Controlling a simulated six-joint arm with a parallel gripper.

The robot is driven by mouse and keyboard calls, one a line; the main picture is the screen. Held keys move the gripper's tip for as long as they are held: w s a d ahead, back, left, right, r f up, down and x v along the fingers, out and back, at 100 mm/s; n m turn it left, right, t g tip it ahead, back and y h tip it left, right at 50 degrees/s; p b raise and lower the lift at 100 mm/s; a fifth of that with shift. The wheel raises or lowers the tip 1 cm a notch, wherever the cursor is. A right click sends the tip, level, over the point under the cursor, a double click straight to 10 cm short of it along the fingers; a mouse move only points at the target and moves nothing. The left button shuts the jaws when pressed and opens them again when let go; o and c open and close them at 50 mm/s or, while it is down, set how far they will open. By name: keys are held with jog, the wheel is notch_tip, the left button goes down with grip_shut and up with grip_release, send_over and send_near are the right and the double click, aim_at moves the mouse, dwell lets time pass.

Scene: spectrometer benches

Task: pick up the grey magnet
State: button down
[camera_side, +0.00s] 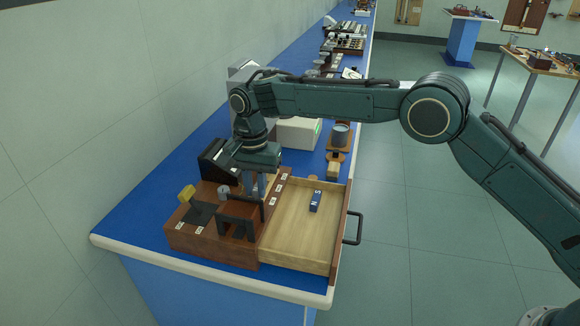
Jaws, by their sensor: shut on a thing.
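My gripper (257,190) points down over the wooden box (195,244) on the blue bench. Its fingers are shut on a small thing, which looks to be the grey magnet. The fingers hide most of it, and I cannot tell whether it still touches the box. A small grey cylinder (224,192) stands on the box to the left of the fingers. A black bracket (236,216) stands close in front of the fingers.
A black sloped device (216,164) and a white box (298,133) stand behind. The bench's near left corner is clear.

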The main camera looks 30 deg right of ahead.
aim_at(256, 191)
jog(key=shift+r, duration=0.15)
notch_tip(256, 191, up, 10)
dwell(0.7)
dwell(0.6)
